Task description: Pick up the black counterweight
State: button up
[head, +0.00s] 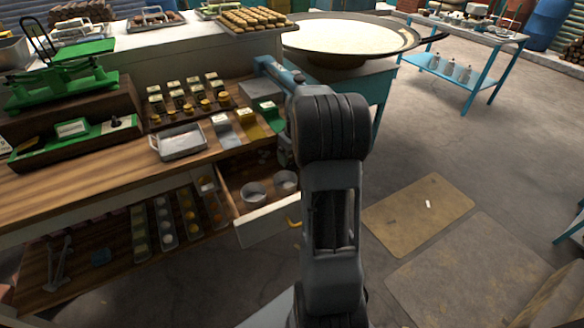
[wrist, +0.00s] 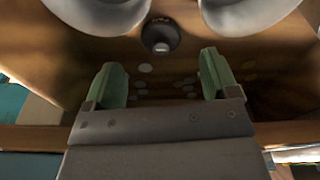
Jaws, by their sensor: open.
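The black counterweight (wrist: 160,36) is a small dark round piece with a pale knob. It sits in the open wooden drawer (head: 264,220), between two pale round bowls, in the upper middle of the wrist view. My gripper (wrist: 165,76) is open, with its two green fingers apart and nothing between them. The counterweight lies beyond the fingertips, roughly centred on the gap, and is not touched. In the head view my arm hides most of the gripper, and I cannot make out the counterweight there.
Two round metal bowls (head: 253,192) stand in the drawer and flank the counterweight. Several pale discs (wrist: 145,68) lie on the drawer floor. The drawer's front wall and the wooden counter (head: 60,200) are close to my arm. Open floor lies to the right.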

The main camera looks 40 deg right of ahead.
aim_at(292, 163)
jog(key=shift+w+f, duration=0.2)
jog(key=shift+f, duration=1)
jog(key=shift+w+f, duration=0.15)
jog(key=shift+f, duration=1)
jog(key=shift+r, duration=0.1)
jog(key=c, duration=1.1)
